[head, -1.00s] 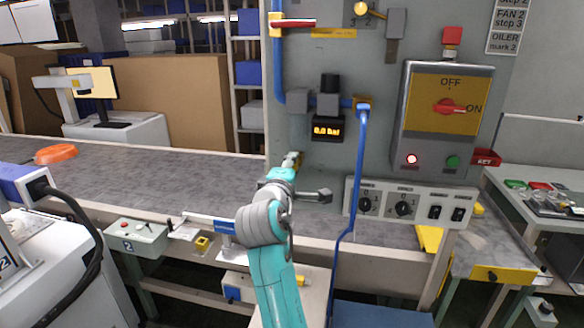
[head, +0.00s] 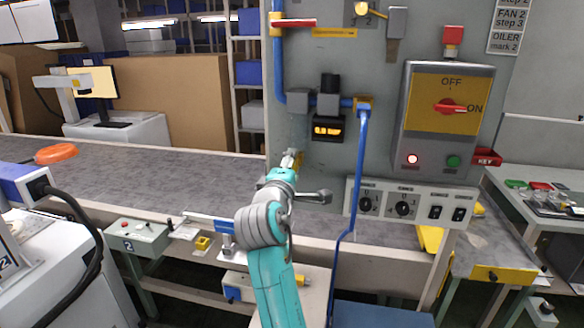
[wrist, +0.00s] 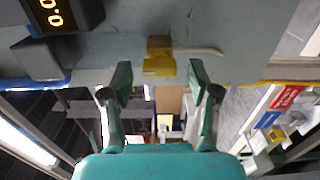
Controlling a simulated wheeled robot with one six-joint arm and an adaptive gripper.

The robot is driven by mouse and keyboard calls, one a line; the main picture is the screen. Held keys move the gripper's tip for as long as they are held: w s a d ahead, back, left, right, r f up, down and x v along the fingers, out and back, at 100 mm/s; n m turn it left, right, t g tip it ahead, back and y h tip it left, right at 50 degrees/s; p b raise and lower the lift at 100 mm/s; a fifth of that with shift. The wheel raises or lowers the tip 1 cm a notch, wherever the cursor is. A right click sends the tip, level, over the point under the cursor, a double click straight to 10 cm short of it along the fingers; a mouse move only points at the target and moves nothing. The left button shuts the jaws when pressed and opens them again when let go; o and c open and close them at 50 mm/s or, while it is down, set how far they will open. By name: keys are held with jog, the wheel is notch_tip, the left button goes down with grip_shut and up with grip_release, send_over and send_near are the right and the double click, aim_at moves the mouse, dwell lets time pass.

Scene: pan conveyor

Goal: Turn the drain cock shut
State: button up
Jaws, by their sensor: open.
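The drain cock (wrist: 158,58) has a yellow body with a pale thin lever that points right in the wrist view. It lies between and just beyond the two fingertips of my gripper (wrist: 160,75). The fingers stand apart with a gap on both sides of the yellow body, and no contact shows. In the head view my gripper (head: 290,165) is at the left edge of the grey panel, below the pipe fittings. There the cock is small and largely merged with the fingers, so its lever angle is hard to read.
The grey panel (head: 385,140) carries a lit pressure display (head: 327,129), blue piping (head: 361,150), a red-handled valve (head: 295,22) and a switch box (head: 440,125). A row of knobs (head: 403,208) is at lower right. The conveyor belt (head: 150,172) runs left, largely clear.

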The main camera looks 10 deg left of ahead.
jog(key=s, duration=1.1)
jog(key=shift+s+a, duration=0.2)
jog(key=shift+s, duration=0.1)
jog(key=s+d+f+m+y, duration=0.1)
jog(key=s+d+f, duration=0.3)
jog(key=f, duration=0.5)
jog(key=s+d+f+m+g+y, duration=0.1)
jog(key=s+d+f, duration=0.1)
jog(key=d+f, duration=0.5)
jog(key=s+d+f, duration=0.3)
jog(key=f, duration=0.8)
jog(key=s+d+f+m+g+y, duration=0.1)
jog(key=s+d+f+m, duration=0.1)
jog(key=s+d+f, duration=0.4)
jog(key=s+d+f+m+g, duration=0.1)
jog(key=s+d+f+m, duration=0.2)
jog(key=s, duration=0.5)
jog(key=s+d+r+m, duration=0.1)
jog(key=s+d+m, duration=0.1)
jog(key=s, duration=0.7)
jog(key=s+d+r+m+h, duration=0.1)
jog(key=s+d+m, duration=0.2)
jog(key=s+m, duration=0.2)
jog(key=s+d+r+m+h, duration=0.1)
jog(key=s+d+m, duration=0.2)
jog(key=s, duration=0.9)
jog(key=shift+s+m, duration=0.35)
jog(key=shift+m, duration=0.05)
